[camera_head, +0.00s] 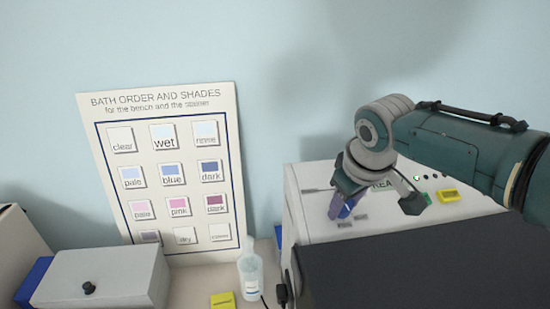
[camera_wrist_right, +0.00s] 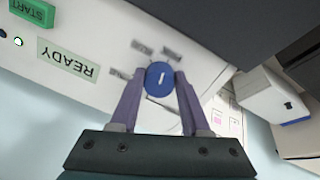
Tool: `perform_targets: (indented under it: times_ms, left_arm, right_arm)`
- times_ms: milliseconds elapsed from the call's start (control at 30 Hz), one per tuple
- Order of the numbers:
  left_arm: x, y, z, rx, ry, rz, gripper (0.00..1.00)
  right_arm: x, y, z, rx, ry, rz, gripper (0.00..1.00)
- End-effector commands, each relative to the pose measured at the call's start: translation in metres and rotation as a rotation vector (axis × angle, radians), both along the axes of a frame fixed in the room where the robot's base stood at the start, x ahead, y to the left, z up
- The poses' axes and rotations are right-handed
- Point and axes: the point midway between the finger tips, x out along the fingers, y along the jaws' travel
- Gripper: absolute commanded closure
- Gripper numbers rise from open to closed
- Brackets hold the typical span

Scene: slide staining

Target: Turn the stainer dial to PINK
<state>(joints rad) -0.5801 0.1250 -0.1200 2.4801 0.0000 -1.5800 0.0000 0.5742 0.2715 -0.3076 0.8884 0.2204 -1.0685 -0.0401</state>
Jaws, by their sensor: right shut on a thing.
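The blue stainer dial (camera_wrist_right: 159,79) sits on the white front panel of the stainer (camera_wrist_right: 85,105) and carries a short white pointer line. In the right wrist view the line slants slightly, and small grey labels (camera_wrist_right: 142,46) sit around the dial, too blurred to read. My right gripper (camera_wrist_right: 159,88) is shut on the dial, one finger on each side. In the head view the same gripper (camera_head: 346,208) reaches down to the panel and mostly hides the dial. I cannot tell which shade the pointer marks. My left gripper is not in view.
The panel has a green START button (camera_wrist_right: 32,11) and a READY display (camera_wrist_right: 68,60). A shade chart (camera_head: 170,170) leans on the wall. A clear bottle (camera_head: 251,275), a yellow block (camera_head: 223,300) and a grey box (camera_head: 100,277) stand left of the stainer. A dark slab (camera_head: 420,265) lies in front.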

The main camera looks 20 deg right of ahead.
Motion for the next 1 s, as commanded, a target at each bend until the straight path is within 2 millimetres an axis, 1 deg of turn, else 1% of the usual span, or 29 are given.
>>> perform_targets:
  times_ms: [200,400,967,1000]
  left_arm:
    - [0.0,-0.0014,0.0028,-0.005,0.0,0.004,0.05]
    - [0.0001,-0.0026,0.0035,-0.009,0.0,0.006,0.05]
    - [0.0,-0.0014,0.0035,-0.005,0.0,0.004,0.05]
    - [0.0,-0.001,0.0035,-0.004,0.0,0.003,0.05]
  right_arm:
    - [-0.0007,0.0009,0.0006,0.046,-0.006,-0.118,1.0]
    - [-0.0008,0.0014,0.0,0.07,-0.012,-0.18,1.0]
    - [-0.0008,0.0014,-0.0002,0.081,-0.014,-0.207,1.0]
    - [-0.0008,0.0014,-0.0002,0.081,-0.014,-0.207,0.5]
